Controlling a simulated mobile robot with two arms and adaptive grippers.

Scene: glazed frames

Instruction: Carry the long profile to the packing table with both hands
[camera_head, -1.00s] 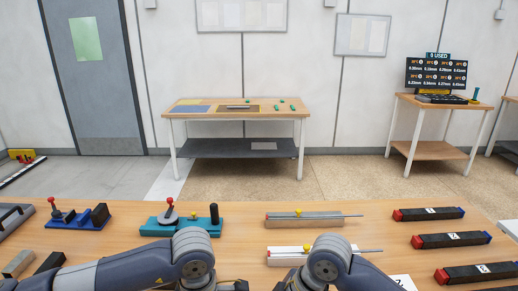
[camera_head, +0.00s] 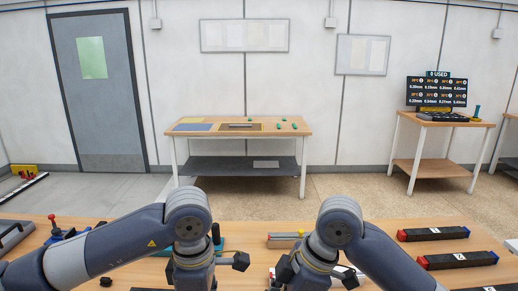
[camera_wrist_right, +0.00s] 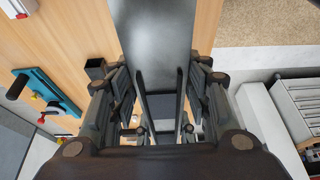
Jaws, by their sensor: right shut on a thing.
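In the right wrist view a wide grey bar (camera_wrist_right: 154,35), which looks like the long profile, runs from the top edge down between the fingers of my right gripper (camera_wrist_right: 157,95). The right gripper is shut on it. In the head view the right gripper (camera_head: 318,272) is low in the picture, partly cut off by the bottom edge. My left gripper (camera_head: 222,268) is to its left, over the near bench; its jaws are unclear. The profile cannot be made out in the head view. A wooden table (camera_head: 290,132) with mats, likely the packing table, stands across the room against the wall.
The near bench (camera_head: 395,262) carries black bars (camera_head: 435,233) at right, a slim fixture (camera_head: 283,240) in the middle and a teal fixture (camera_wrist_right: 50,95) seen in the wrist view. A side table (camera_head: 440,122) with a display stands back right. Open floor (camera_head: 350,195) lies between.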

